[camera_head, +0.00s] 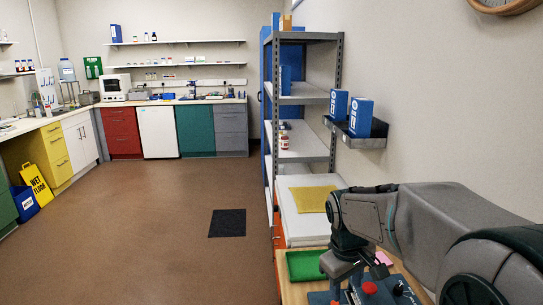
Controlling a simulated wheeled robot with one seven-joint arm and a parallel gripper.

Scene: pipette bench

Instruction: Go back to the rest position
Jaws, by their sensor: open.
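My arm reaches in from the right edge over a wooden bench top (293,292) at the bottom of the head view. My gripper (345,284) hangs at its end, pointing down, and is open. It looks empty, though its fingertips are small and partly lost against the things behind. A green mat or tray (306,264) lies just left of it. Blue equipment with a red knob (370,288) is just right of it, low in the picture. A small pink item (383,258) shows beyond, partly behind my arm.
A grey metal shelf rack (303,158) stands beyond the bench, with a yellow sheet (313,199) on a low white surface. A wall bin (358,140) holds blue boxes. The brown floor (165,225) is open on the left, with a dark mat (227,223) and a yellow wet-floor sign (37,184).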

